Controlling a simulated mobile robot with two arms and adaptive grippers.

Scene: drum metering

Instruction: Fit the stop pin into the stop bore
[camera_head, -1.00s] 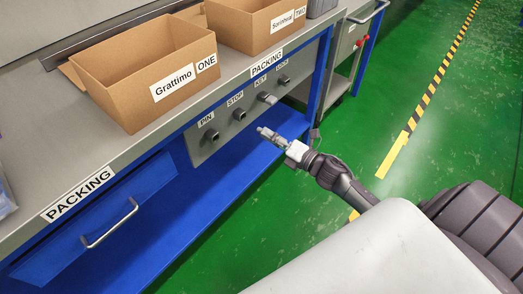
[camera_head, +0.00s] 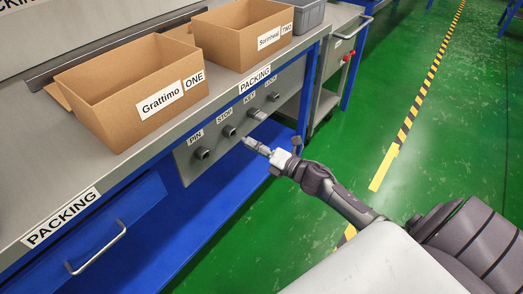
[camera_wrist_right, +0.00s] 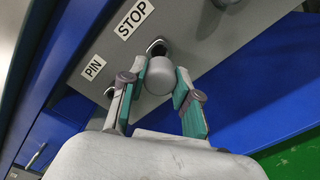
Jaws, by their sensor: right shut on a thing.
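The stop pin (camera_wrist_right: 160,76) is a grey cylinder, seen by its round end. My right gripper (camera_wrist_right: 160,84) is shut on it, with teal pads on either side. In the head view my right gripper (camera_head: 247,142) is just in front of the grey panel, lower right of the stop bore (camera_head: 229,130). In the right wrist view the stop bore (camera_wrist_right: 157,46) shows as a dark opening under the STOP label, just beyond the pin and partly behind it. I cannot tell whether the pin touches the bore. My left gripper is not in view.
The panel (camera_head: 216,141) also has fittings labelled PIN (camera_head: 202,153), KEY (camera_head: 256,114) and LOCK (camera_head: 273,97). Cardboard boxes ONE (camera_head: 128,110) and TWO (camera_head: 225,52) stand on the bench above. A blue shelf (camera_head: 205,205) lies below. The green floor to the right is open.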

